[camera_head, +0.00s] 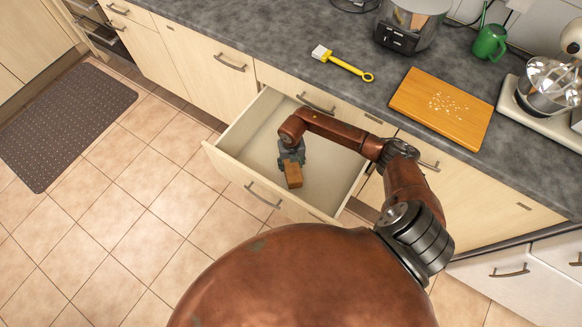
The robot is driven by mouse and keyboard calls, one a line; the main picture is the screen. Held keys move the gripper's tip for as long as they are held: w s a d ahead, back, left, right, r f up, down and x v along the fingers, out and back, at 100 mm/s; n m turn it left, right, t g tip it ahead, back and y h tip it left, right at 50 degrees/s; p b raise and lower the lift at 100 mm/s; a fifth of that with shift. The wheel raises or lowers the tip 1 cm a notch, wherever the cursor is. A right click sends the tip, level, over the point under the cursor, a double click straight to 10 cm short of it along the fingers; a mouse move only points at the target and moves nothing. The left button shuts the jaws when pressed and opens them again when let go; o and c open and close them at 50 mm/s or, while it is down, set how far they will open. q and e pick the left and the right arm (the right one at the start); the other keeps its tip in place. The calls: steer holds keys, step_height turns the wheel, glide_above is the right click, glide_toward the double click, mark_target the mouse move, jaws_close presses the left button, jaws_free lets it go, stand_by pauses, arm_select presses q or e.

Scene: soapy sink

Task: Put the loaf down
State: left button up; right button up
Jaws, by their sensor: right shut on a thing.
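The loaf (293,177) is a small brown block. My right gripper (291,163) points down with its jaws shut on the loaf's far end. Both show over the inside of the open drawer (240,138). I cannot tell whether the loaf touches the drawer floor or hangs just above it. The gripper and wrist hide part of the loaf's top end. My left gripper is not in view.
The drawer's front panel (250,190) juts out over the tiled floor.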

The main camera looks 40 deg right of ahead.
mark_target(291, 165)
step_height(291, 165, down, 3)
steer(key=shift+r+b, duration=0.1)
steer(key=shift+b, duration=0.2)
steer(key=shift+r, duration=0.1)
steer(key=o, duration=1.5)
steer(key=shift+f, duration=0.2)
step_height(291, 165, up, 12)
steer(key=p, duration=0.3)
steer(key=shift+r, duration=0.2)
